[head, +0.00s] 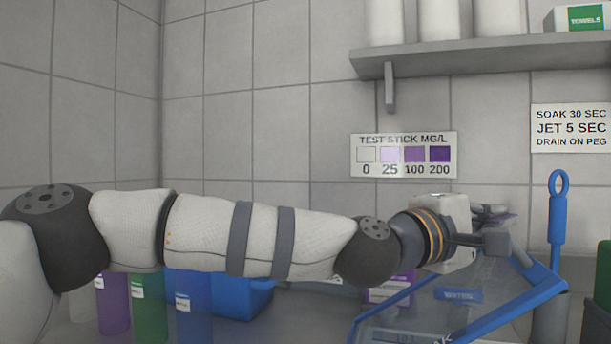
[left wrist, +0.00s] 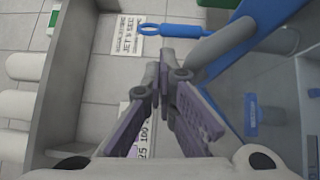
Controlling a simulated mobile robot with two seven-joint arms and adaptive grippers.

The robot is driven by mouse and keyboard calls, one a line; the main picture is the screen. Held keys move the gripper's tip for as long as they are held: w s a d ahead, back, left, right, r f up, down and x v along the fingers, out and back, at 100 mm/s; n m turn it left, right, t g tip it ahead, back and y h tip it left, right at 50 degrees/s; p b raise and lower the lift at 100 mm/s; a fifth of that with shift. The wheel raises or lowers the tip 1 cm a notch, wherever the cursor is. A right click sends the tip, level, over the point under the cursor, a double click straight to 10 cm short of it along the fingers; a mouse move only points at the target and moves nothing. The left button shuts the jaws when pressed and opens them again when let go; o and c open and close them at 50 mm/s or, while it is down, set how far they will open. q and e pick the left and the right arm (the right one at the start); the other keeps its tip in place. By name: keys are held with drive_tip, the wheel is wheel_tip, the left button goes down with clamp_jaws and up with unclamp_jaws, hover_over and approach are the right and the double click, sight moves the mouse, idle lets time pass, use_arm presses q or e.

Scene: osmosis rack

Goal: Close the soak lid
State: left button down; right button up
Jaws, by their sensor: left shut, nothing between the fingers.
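The soak lid is a clear panel in a blue frame (head: 500,315) at the lower right of the head view. It looks slanted, but I cannot tell its exact angle. In the left wrist view, its blue edge (left wrist: 222,90) shows right of the fingers. My left gripper (head: 490,216) is beside the upper part of the lid frame, its purple-padded fingers shut and empty. Its fingers also show in the left wrist view (left wrist: 166,85). I cannot tell whether it touches the lid. My right gripper is not in view. The tank below the lid is mostly hidden.
A blue wand with a ring (head: 558,215) stands right of the lid. A shelf (head: 480,60) with white containers crosses above. Purple (head: 113,305), green (head: 149,305) and blue bottles (head: 193,305) stand below my left arm. A green bin edge (head: 598,310) is far right.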

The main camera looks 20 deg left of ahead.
sight(528, 261)
use_arm(q)
drive_tip(key=d+f, duration=0.2)
drive_tip(key=f, duration=0.1)
drive_tip(key=d+f, duration=0.3)
drive_tip(key=shift+w, duration=0.1)
drive_tip(key=d+f+m+g+y, duration=0.1)
drive_tip(key=d+f, duration=0.4)
drive_tip(key=f, duration=0.5)
drive_tip(key=shift+f+m+b, duration=0.25)
drive_tip(key=shift+m+b, duration=0.05)
drive_tip(key=shift+m, duration=0.2)
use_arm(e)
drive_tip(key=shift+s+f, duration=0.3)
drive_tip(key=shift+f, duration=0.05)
use_arm(q)
drive_tip(key=shift+a, duration=0.1)
drive_tip(key=s+a+r+p, duration=0.2)
drive_tip(key=s+r+p, duration=0.2)
drive_tip(key=s+r, duration=0.3)
wheel_tip(528, 261, up, 4)
drive_tip(key=shift+f, duration=0.15)
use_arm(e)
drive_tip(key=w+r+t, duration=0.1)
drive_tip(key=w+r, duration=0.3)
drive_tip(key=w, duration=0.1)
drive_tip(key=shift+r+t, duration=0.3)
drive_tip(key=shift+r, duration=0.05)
